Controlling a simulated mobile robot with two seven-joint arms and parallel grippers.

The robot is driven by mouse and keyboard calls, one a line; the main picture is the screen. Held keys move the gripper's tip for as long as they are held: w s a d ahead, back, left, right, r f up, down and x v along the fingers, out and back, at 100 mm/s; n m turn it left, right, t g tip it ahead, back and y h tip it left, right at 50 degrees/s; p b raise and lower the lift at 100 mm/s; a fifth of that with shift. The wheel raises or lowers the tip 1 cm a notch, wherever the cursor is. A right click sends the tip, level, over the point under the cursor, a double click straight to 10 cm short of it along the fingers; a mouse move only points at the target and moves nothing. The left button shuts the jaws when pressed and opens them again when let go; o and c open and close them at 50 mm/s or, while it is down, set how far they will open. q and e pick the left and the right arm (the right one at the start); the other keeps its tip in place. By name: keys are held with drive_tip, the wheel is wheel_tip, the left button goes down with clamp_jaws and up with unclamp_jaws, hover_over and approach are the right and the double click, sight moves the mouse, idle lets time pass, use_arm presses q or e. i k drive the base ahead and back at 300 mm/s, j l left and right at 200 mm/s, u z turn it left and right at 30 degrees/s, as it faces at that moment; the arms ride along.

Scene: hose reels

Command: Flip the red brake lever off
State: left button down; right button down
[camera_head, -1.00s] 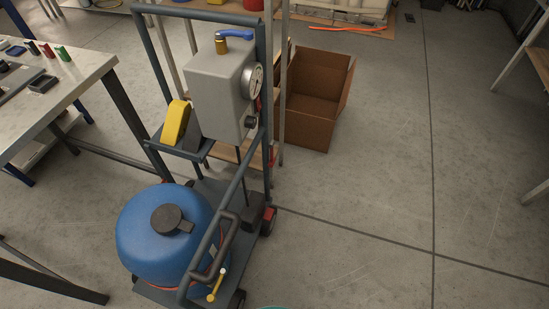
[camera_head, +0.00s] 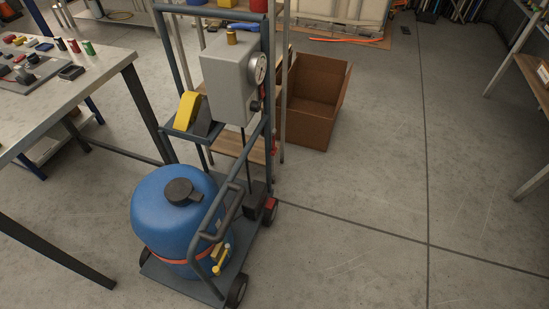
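A wheeled cart with a dark blue-grey tube frame (camera_head: 168,62) stands left of centre. A small red part (camera_head: 270,203) sits low on the cart, just above a right-hand wheel (camera_head: 269,217). It may be the red brake lever; it is too small to tell which way it is set. The cart carries a blue tank (camera_head: 165,217) with a black cap and a yellow-handled valve (camera_head: 221,262) low on its right side. Above is a grey box (camera_head: 226,82) with a round gauge (camera_head: 258,70) and a blue handle on top. Neither of my grippers is in view.
A workbench (camera_head: 105,72) with small parts stands at the left, its dark leg reaching near the cart. An open cardboard box (camera_head: 312,105) sits behind the cart. Shelving (camera_head: 530,95) is at the right edge. The floor right of the cart is clear.

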sight(273, 149)
drive_tip(key=k+u, duration=0.2)
drive_tip(key=u, duration=3.9)
drive_tip(key=k+l, duration=0.9)
drive_tip(key=l, duration=0.15)
drive_tip(key=k+l, duration=1.85)
drive_tip(key=l, duration=0.25)
